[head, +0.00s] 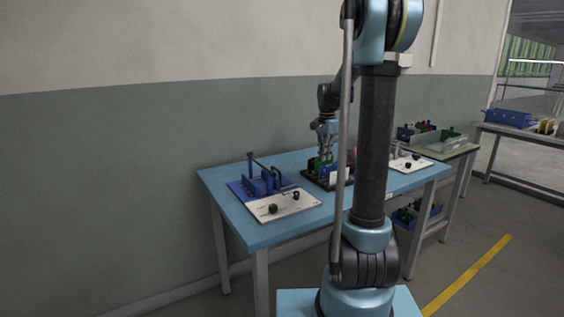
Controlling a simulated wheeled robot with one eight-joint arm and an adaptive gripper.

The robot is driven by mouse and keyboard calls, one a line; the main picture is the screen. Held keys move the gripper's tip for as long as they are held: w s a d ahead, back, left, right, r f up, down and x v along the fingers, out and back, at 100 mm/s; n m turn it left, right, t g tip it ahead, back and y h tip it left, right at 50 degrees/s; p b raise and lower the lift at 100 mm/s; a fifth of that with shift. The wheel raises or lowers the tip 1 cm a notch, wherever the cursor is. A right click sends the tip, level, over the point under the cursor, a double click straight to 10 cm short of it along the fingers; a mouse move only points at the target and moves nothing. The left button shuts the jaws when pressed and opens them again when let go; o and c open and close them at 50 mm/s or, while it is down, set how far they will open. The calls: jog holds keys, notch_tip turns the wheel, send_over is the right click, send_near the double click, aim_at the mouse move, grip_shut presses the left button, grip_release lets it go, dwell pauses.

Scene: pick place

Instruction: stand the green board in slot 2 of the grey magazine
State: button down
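My gripper (326,152) points down over the middle of the blue table, seen small and partly behind my own arm. Green board material (318,165) shows right below and beside the fingers, above a dark grey holder (316,181). I cannot tell whether the fingers touch or grip the green board, nor whether the board stands in a slot. The holder could be the grey magazine. Its slots are too small to make out, and its right part is hidden by my arm.
On the blue table (225,190), a blue fixture (265,183) stands left, behind a white panel (285,206) with black knobs. Another white panel (411,164) lies right. A side table (455,151) bears bins of coloured parts. The table's front left corner is bare.

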jog(key=shift+f, duration=0.9)
jog(key=shift+r, duration=0.1)
notch_tip(320, 180, up, 6)
jog(key=shift+f, duration=3.35)
notch_tip(320, 180, up, 9)
jog(key=s+f+n, duration=0.3)
jog(key=s, duration=0.9)
jog(key=s+f+n+t, duration=0.1)
jog(key=s+f+n, duration=0.2)
jog(key=s, duration=1)
jog(key=shift+n, duration=0.8)
